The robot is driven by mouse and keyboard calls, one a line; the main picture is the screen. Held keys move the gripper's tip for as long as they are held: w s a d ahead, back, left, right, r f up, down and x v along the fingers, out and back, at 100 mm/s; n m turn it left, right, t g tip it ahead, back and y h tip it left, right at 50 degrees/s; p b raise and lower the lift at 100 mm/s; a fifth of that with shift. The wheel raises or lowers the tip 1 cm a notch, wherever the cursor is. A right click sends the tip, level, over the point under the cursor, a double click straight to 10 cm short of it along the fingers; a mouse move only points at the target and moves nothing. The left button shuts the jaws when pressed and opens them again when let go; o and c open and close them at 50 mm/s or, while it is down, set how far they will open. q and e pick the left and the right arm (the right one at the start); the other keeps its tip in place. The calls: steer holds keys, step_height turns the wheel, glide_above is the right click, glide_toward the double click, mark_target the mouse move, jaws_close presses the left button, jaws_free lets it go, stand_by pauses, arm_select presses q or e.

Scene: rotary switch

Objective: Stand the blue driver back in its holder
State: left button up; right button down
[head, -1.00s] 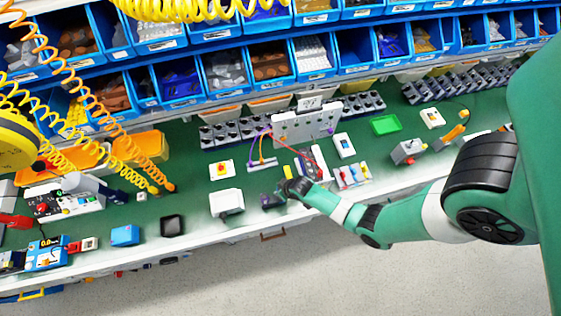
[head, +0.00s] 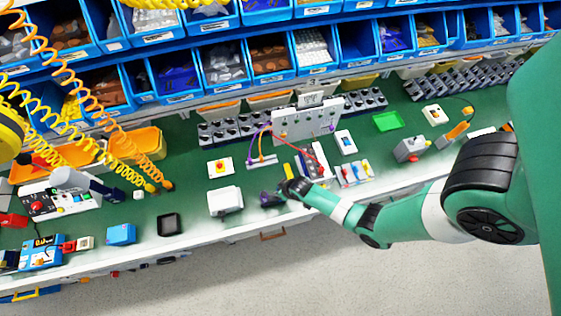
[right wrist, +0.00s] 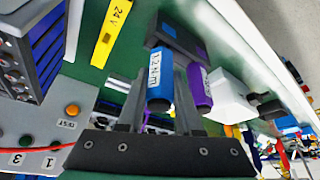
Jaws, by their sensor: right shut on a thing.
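The blue driver (right wrist: 159,82), labelled 1.2 N·m, is between the fingers of my right gripper (head: 285,189), which is shut on it. In the right wrist view its handle end points toward the camera. A purple driver (right wrist: 198,90) is close beside it. The dark grey holder (right wrist: 186,36) is just beyond both handles; I cannot tell whether the blue driver's tip is inside it. In the head view the purple driver (head: 267,197) shows by the holder at the bench's front, and my gripper hides the blue driver. My left gripper is not in view.
A white box (head: 225,201) stands just left of the holder. A yellow 24 V strip (right wrist: 112,30) and a grey panel with red and purple leads (head: 304,125) are close behind my gripper. Blue bins line the back. The bench's front edge is close.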

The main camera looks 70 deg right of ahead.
steer(key=shift+f+b, duration=0.55)
steer(key=shift+f, duration=0.15)
steer(key=c, duration=0.5)
jaws_free()
steer(key=p+v, duration=0.7)
steer(key=v, duration=0.4)
steer(key=shift+r+p, duration=0.3)
steer(key=shift+r, duration=0.05)
